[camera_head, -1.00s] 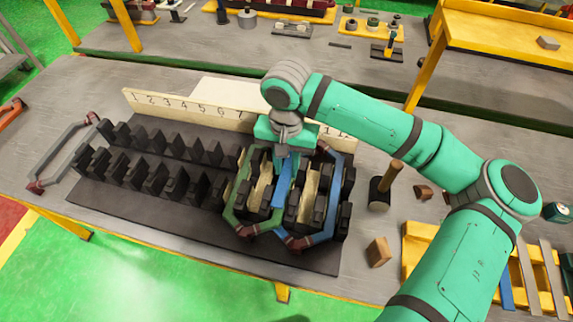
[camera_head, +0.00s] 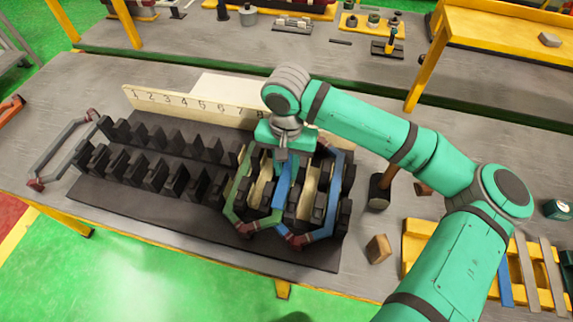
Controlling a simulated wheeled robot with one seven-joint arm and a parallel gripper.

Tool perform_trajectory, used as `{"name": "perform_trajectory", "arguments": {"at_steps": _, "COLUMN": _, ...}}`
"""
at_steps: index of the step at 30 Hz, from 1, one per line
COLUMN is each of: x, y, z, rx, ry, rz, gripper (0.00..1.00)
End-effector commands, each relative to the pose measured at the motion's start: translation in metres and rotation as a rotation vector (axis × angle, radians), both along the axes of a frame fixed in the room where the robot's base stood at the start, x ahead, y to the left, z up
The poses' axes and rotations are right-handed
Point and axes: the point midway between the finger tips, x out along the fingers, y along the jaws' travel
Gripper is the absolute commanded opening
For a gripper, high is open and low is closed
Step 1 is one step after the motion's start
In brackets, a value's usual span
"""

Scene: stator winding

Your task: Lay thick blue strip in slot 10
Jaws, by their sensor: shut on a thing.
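The fingertips are small and partly hidden. The number board (camera_head: 190,108) stands behind the block; my gripper and arm cover its higher numbers, so I cannot read slot 10.
Pale strips (camera_head: 310,183) lie in neighbouring slots. A mallet (camera_head: 382,188) and a wooden block (camera_head: 378,248) are on the table at right. A yellow rack (camera_head: 427,240) holds more strips. A grey coil (camera_head: 62,150) lies at the far left.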

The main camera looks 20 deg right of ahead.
Motion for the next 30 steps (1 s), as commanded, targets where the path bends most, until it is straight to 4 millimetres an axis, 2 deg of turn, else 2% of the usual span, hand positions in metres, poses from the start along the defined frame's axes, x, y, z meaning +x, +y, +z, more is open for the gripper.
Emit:
{"name": "perform_trajectory", "arguments": {"at_steps": 11, "x": -0.0011, "y": 0.0007, "z": -0.0075, "rx": 0.0, "ry": 0.001, "rz": 0.001, "gripper": 0.0}}
{"name": "perform_trajectory", "arguments": {"at_steps": 30, "x": -0.001, "y": 0.0008, "z": -0.0083, "rx": 0.001, "ry": 0.001, "rz": 0.0, "gripper": 0.0}}
